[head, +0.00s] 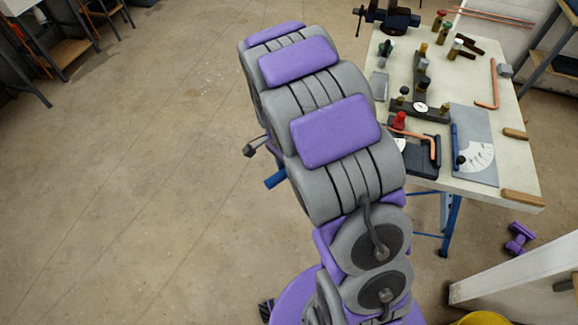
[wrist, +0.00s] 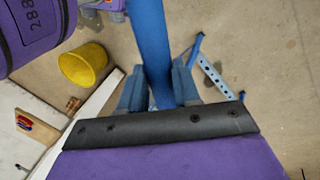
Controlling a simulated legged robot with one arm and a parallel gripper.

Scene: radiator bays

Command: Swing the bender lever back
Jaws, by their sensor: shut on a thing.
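In the wrist view, a long blue bar (wrist: 147,40), which looks like the bender lever, runs down from the top edge between the fingers of my gripper (wrist: 158,88). The two blue-grey fingers are shut on it, one on each side. Its far end is out of the frame. In the head view, my arm hides the gripper. A short blue piece (head: 276,179) shows at the left of the arm; I cannot tell whether it is the same bar. On the bench, a dark block (head: 425,163) holds a bent copper pipe (head: 420,136).
A pale workbench (head: 520,195) with blue legs stands right of my arm, crowded with tools and a gauge plate (head: 474,155). A yellow bucket (wrist: 85,65) stands on the floor. A purple dumbbell-shaped thing (head: 520,237) lies by a white beam (head: 510,275). The left floor is open.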

